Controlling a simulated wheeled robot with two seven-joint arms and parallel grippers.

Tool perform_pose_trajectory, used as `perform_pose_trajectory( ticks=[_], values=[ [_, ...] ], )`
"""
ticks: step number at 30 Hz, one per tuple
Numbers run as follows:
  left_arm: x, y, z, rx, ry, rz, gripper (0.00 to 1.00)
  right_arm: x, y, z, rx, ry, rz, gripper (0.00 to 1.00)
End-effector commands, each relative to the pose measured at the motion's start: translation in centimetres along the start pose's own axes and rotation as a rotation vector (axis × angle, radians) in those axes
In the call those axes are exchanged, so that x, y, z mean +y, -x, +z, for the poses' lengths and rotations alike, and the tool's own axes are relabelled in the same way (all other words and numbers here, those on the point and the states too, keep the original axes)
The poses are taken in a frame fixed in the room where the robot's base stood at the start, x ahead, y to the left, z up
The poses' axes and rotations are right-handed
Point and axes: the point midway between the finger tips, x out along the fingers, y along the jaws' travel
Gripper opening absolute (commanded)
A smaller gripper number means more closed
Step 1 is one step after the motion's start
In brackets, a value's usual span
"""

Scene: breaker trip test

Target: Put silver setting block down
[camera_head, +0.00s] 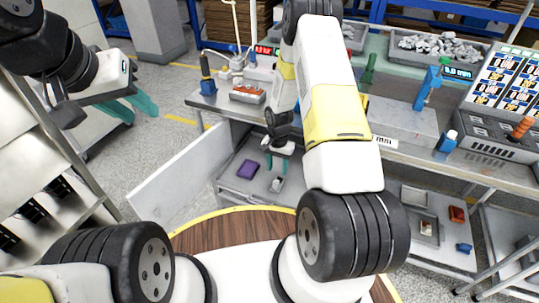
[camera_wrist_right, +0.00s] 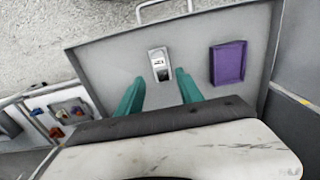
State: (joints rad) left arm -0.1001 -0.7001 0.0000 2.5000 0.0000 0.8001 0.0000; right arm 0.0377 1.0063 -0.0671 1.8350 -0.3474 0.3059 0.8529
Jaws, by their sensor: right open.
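The silver setting block (camera_wrist_right: 160,65) lies on the grey tray (camera_wrist_right: 112,62) in the right wrist view.
A purple tray (camera_head: 247,169) lies beside the block; it also shows in the wrist view (camera_wrist_right: 228,63). Another lower tray (camera_head: 420,238) holds several small items.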

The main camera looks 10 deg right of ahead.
Motion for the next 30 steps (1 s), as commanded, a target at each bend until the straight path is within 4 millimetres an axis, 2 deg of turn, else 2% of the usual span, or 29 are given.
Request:
perform_pose_trajectory(
  ticks=[3, 8, 11, 14, 18, 20, 24, 30],
  values=[
    [0.0, 0.0, 0.0, 0.000, 0.000, 0.000, 0.34, 0.0, 2.0, 0.0, 0.000, 0.000, -0.001, 0.43],
    [0.0, 0.0, 0.0, 0.000, 0.000, 0.000, 0.34, -0.1, 3.6, 0.0, 0.002, 0.002, -0.002, 0.43],
    [0.0, 0.0, 0.0, 0.000, 0.000, 0.000, 0.34, -0.3, 6.0, -0.4, 0.018, 0.017, -0.014, 0.43],
    [0.0, 0.0, 0.0, 0.000, 0.000, 0.000, 0.34, -0.5, 10.7, -0.7, 0.049, 0.047, -0.039, 0.43],
    [0.0, 0.0, 0.0, 0.000, 0.000, 0.000, 0.34, -0.2, 19.3, -0.1, 0.105, 0.117, -0.086, 0.43],
    [0.0, 0.0, 0.0, 0.000, 0.000, 0.000, 0.34, 0.1, 22.8, 0.7, 0.129, 0.150, -0.107, 0.43],
    [0.0, 0.0, 0.0, 0.000, 0.000, 0.000, 0.34, 1.4, 30.3, 3.2, 0.188, 0.232, -0.154, 0.43],
    [0.0, 0.0, 0.0, 0.000, 0.000, 0.000, 0.34, 4.1, 38.9, 8.6, 0.277, 0.355, -0.222, 0.43]
  ],
)
